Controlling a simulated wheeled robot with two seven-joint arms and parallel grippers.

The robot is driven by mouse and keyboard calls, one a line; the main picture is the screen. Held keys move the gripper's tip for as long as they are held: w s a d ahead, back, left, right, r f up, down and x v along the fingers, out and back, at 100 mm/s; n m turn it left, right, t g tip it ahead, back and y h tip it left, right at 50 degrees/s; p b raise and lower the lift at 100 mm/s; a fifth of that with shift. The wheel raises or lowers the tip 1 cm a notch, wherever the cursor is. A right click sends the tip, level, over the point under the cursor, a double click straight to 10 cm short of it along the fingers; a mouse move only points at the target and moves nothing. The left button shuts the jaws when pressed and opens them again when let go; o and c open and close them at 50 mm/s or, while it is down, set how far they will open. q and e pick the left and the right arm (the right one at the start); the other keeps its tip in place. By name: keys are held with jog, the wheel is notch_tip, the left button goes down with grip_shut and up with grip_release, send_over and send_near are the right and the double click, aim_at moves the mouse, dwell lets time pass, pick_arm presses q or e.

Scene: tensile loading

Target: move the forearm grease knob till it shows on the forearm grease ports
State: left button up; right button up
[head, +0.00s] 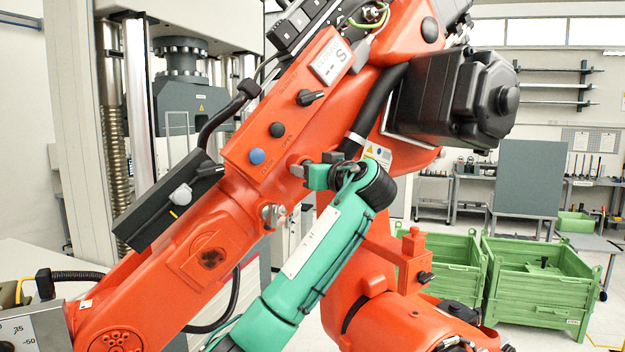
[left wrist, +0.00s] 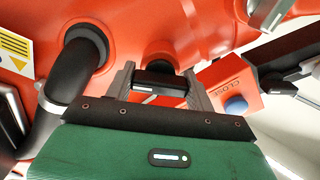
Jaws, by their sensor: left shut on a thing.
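In the head view, my left gripper (head: 300,170), on the green arm, reaches the side of the orange robot's forearm (head: 240,205), just right of the blue CLOSE button. In the left wrist view, its two grey fingers (left wrist: 158,88) are closed on either side of a black knob (left wrist: 160,80) with a short white line on its face. I take this to be the forearm grease knob; its label is not visible. The gripper largely hides it in the head view. I cannot identify the grease ports for certain; a metal fitting (head: 272,216) sits lower on the forearm. My right gripper is not in view.
The blue button (head: 257,156), a black OPEN button (head: 277,129) and a black selector (head: 312,97) are on the forearm panel. A thick black hose (left wrist: 68,85) runs close beside the gripper. Green crates (head: 540,290) stand on the floor at right.

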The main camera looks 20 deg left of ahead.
pick_arm(q)
jog(key=m+b, duration=0.2)
jog(key=shift+f+m, duration=0.1)
jog(key=shift+m, duration=0.3)
jog(key=m+b, duration=0.1)
jog(key=m, duration=0.1)
jog(key=shift+m, duration=0.4)
jog(key=shift+m+b, duration=0.55)
jog(key=shift+m, duration=0.65)
jog(key=shift+r+m+b, duration=0.2)
jog(key=shift+m+b, duration=0.2)
jog(key=shift+m, duration=1.2)
jog(key=o, duration=0.8)
jog(key=shift+c, duration=0.2)
jog(key=shift+o, duration=1.1)
